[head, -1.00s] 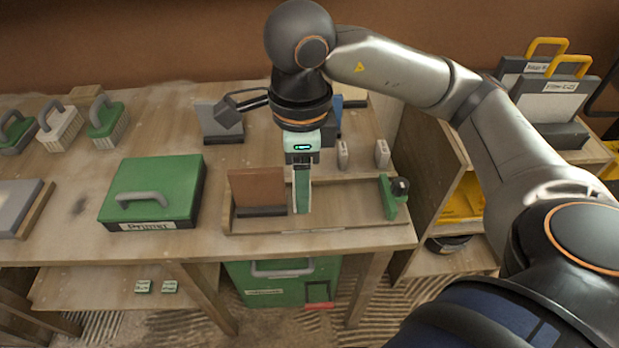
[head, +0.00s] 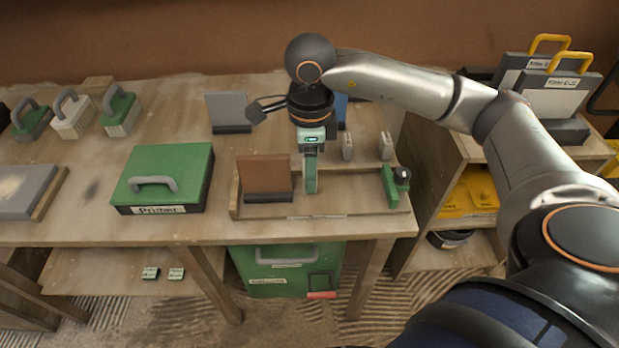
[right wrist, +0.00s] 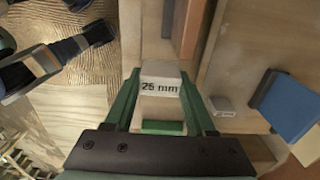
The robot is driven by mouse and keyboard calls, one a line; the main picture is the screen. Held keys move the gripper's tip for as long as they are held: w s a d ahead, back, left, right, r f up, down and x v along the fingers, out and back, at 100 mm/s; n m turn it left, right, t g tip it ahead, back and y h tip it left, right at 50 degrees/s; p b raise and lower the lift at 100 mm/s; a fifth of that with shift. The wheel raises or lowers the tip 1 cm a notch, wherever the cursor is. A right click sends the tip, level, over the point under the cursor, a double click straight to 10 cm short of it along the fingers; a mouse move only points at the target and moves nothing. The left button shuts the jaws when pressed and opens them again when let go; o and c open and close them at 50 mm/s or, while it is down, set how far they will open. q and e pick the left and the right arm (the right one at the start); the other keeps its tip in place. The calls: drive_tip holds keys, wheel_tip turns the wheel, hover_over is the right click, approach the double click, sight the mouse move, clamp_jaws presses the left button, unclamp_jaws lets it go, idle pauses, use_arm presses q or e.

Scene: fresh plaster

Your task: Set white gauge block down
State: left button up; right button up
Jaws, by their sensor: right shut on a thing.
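The white gauge block (right wrist: 161,93), marked "25 mm", sits between the green fingers of my right gripper (right wrist: 160,82) in the right wrist view. My right gripper is shut on it. In the head view my right gripper (head: 310,190) points down over the shallow wooden tray (head: 345,205), just right of the brown block. The gauge block cannot be made out there. I cannot tell whether it touches the tray floor. My left gripper is not in view.
In the tray, a brown block (head: 265,177) stands left and a green clamp-like tool (head: 393,187) right. Two small pale blocks (head: 347,146) (head: 384,146) stand behind. A green Primer case (head: 165,180) lies left. Open tray floor lies between gripper and green tool.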

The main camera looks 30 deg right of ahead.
drive_tip(key=shift+w+d+f, duration=0.2)
drive_tip(key=shift+w+f, duration=0.1)
drive_tip(key=shift+f, duration=0.15)
drive_tip(key=shift+w+d+f, duration=0.15)
drive_tip(key=shift+w+f, duration=0.15)
drive_tip(key=shift+f, duration=0.15)
drive_tip(key=shift+w+d+f, duration=0.1)
drive_tip(key=shift+w+f, duration=0.05)
drive_tip(key=shift+f, duration=0.75)
drive_tip(key=shift+w+d+f, duration=0.1)
drive_tip(key=shift+f, duration=0.8)
drive_tip(key=shift+f, duration=0.1)
drive_tip(key=shift+f, duration=0.15)
drive_tip(key=o, duration=1.3)
drive_tip(key=shift+o, duration=0.2)
wheel_tip(320, 180, up, 13)
drive_tip(key=shift+f+p, duration=0.2)
drive_tip(key=shift+p, duration=0.1)
